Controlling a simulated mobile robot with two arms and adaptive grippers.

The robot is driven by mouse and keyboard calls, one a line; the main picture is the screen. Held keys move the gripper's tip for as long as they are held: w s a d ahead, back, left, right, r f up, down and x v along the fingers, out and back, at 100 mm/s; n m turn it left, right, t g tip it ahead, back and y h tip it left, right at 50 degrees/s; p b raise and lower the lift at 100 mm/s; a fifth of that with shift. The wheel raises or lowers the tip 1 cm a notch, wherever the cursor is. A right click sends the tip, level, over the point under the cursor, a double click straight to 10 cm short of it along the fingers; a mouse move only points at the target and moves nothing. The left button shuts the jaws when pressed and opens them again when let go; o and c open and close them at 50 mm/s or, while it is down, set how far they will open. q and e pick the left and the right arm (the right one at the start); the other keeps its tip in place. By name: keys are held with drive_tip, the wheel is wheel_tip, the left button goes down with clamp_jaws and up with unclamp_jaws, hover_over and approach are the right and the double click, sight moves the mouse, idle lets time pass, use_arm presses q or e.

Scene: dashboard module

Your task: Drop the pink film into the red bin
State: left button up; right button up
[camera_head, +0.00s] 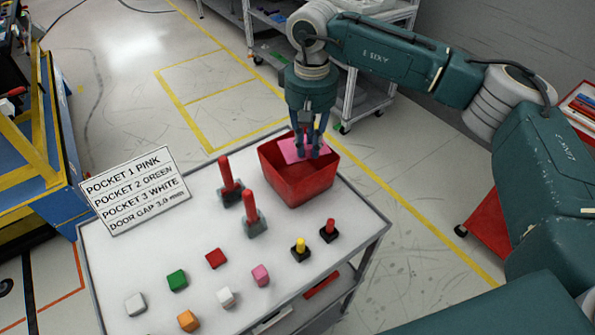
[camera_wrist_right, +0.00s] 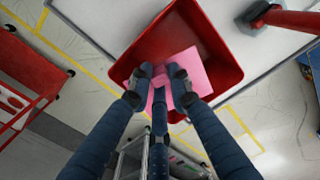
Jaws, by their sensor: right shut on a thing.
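The pink film (camera_head: 291,150) is a thin flat pink sheet. My right gripper (camera_head: 309,152) is shut on it and holds it over the mouth of the red bin (camera_head: 300,190). In the right wrist view the pink film (camera_wrist_right: 190,66) shows between and beyond the fingertips of the gripper (camera_wrist_right: 162,82), with the red bin (camera_wrist_right: 222,76) around and behind it. The bin stands open at the far right corner of the grey table. I cannot tell how far the film is below the rim. My left gripper is not in view.
Two red-handled tools (camera_head: 252,213) stand on the table (camera_head: 200,250) left of the bin. Several coloured cubes and two small knobbed pieces lie nearer the front. A sign (camera_head: 135,190) stands at the table's left. A shelf cart (camera_head: 368,95) is behind.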

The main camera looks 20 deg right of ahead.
drive_tip(key=o, duration=0.6)
drive_tip(key=shift+c, duration=0.2)
drive_tip(key=shift+o, duration=1.3)
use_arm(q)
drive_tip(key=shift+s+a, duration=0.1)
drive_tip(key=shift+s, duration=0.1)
use_arm(e)
wheel_tip(320, 180, up, 12)
